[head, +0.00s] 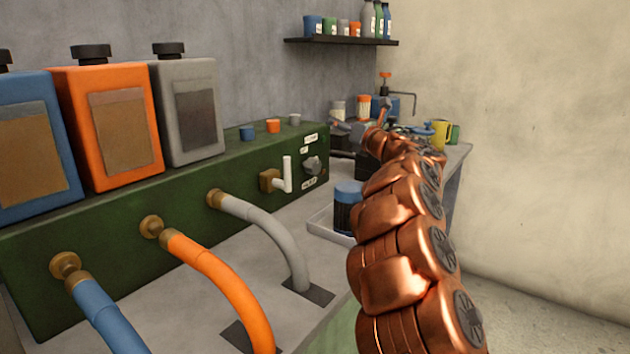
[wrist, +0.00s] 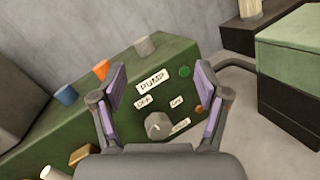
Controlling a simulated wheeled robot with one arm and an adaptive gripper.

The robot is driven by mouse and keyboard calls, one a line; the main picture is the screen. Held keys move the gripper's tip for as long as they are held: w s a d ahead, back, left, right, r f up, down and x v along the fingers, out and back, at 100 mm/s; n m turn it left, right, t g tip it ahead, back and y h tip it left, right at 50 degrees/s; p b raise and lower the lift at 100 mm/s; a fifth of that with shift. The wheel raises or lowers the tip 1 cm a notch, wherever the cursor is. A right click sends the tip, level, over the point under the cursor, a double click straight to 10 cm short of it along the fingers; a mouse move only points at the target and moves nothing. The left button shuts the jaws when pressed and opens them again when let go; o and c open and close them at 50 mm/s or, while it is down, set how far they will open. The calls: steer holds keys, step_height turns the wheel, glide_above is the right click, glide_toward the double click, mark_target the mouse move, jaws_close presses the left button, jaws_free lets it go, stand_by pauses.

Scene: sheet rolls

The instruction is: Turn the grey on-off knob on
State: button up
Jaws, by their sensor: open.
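The grey knob (wrist: 158,124) is on the front of a green pump box (wrist: 50,135), below a PUMP label (wrist: 153,81) and two smaller labels, in the wrist view. I cannot tell surely which label it points at. The knob also shows in the head view (head: 312,165), on the box's right end beside a white lever (head: 287,174). My gripper (wrist: 160,70) is open and empty. Its fingers stand on either side of the knob in the wrist picture, with no contact visible. In the head view it is small, beyond the knob, and partly hidden by my copper arm.
Blue (head: 28,140), orange (head: 108,125) and grey (head: 188,110) canisters stand on the box. Blue, orange and grey hoses (head: 265,225) leave its front. A shelf (head: 340,41) hangs above.

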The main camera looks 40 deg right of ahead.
mark_target(317, 167)
steer(key=s+a+f+n+g+y+b, duration=0.2)
steer(key=a+f+n+y+b, duration=0.15)
steer(key=f+n+y, duration=0.6)
steer(key=shift+w+a+f+m+h, duration=0.3)
steer(key=shift+w+a+f+h, duration=0.15)
steer(key=shift+w, duration=0.7)
steer(key=shift+w+a+f+m+h, duration=0.35)
steer(key=shift+w+f+h, duration=0.1)
steer(key=shift+w, duration=0.75)
steer(key=shift+w+a+f+m+h, duration=0.35)
steer(key=shift+w+a+h, duration=0.1)
steer(key=shift+w, duration=0.7)
steer(key=shift+d, duration=0.1)
steer(key=shift+c, duration=0.4)
steer(key=c, duration=1.1)
